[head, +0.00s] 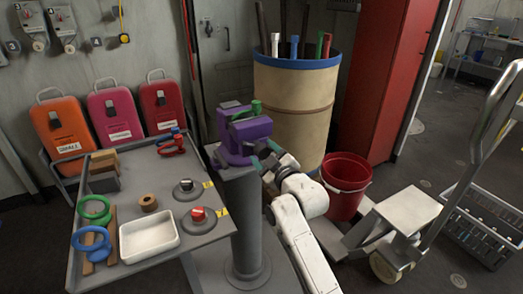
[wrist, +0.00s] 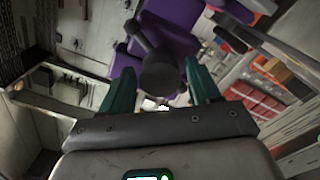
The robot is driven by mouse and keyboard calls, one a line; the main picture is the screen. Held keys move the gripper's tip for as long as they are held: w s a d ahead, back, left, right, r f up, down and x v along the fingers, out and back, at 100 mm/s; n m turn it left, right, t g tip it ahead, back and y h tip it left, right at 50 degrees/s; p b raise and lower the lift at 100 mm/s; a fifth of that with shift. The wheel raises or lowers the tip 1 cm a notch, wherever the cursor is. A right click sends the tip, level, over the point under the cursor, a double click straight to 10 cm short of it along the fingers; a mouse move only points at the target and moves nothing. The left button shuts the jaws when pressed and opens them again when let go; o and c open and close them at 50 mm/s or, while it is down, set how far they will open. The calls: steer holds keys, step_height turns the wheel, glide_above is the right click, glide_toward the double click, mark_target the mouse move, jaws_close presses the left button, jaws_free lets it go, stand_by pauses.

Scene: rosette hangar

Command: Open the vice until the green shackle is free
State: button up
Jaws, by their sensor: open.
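The purple vice (head: 246,138) stands on top of a grey pedestal. The green shackle (head: 256,107) shows at the top of the vice, at its jaws; how tightly it sits there I cannot tell. My gripper (head: 263,155) is at the right side of the vice, with its teal fingers pointing toward it. In the wrist view the open fingers (wrist: 160,88) lie on either side of a dark round-ended bar (wrist: 158,68), in front of the purple vice body (wrist: 165,38). Whether they touch the bar is unclear. The shackle is not discernible there.
A grey bench (head: 185,255) on the left holds a white tray (head: 148,238), rings and knobs. A tan drum (head: 296,105) stands behind the vice. A red bucket (head: 345,185) and a trolley (head: 440,210) are to the right.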

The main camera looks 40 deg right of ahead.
steer(key=p+v, duration=0.1)
steer(key=v, duration=0.6)
stand_by(0.3)
stand_by(0.4)
steer(key=s+a+f+m+g+y+p, duration=0.2)
steer(key=s+a+f+g+y+p, duration=0.15)
steer(key=s+a+f+g, duration=0.7)
steer(key=s+a+f+m+g, duration=0.1)
steer(key=s+a+f+g, duration=0.2)
steer(key=s, duration=0.7)
steer(key=s+a+f+m+g+y, duration=0.1)
steer(key=s+a+f+g, duration=0.1)
steer(key=s, duration=0.8)
steer(key=shift+a+f+m+g+p, duration=0.3)
steer(key=shift+a+f+g+p, duration=0.15)
steer(key=shift+f, duration=0.45)
